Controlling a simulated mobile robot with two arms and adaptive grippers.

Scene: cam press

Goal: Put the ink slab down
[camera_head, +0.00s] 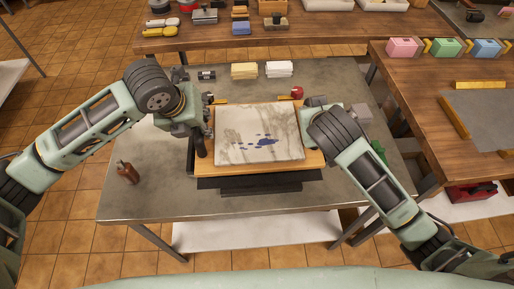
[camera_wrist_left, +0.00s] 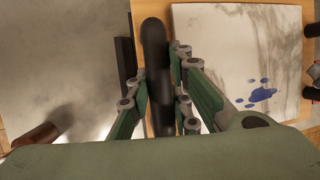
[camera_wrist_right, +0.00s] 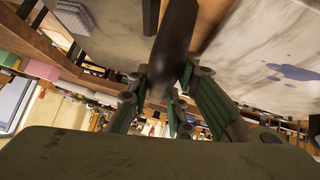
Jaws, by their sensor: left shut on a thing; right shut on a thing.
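The ink slab (camera_head: 260,118), a pale veined stone plate with blue ink blots, lies over a wooden board (camera_head: 262,167) on the metal table; I cannot tell if there is a gap under it. It also shows at the right in the left wrist view (camera_wrist_left: 230,65) and right wrist view (camera_wrist_right: 260,45). My left gripper (camera_head: 202,128) is shut on a dark rounded handle (camera_wrist_left: 155,55) beside the slab's left edge. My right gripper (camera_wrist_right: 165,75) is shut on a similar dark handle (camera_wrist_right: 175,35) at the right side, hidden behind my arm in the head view.
The grey table (camera_head: 150,185) has free room at front left, around a brown bottle (camera_head: 127,173). Yellow (camera_head: 244,70) and white (camera_head: 279,69) stacks sit behind the board, with a red knob (camera_head: 297,92) nearer. A wooden workbench (camera_head: 430,75) stands at right.

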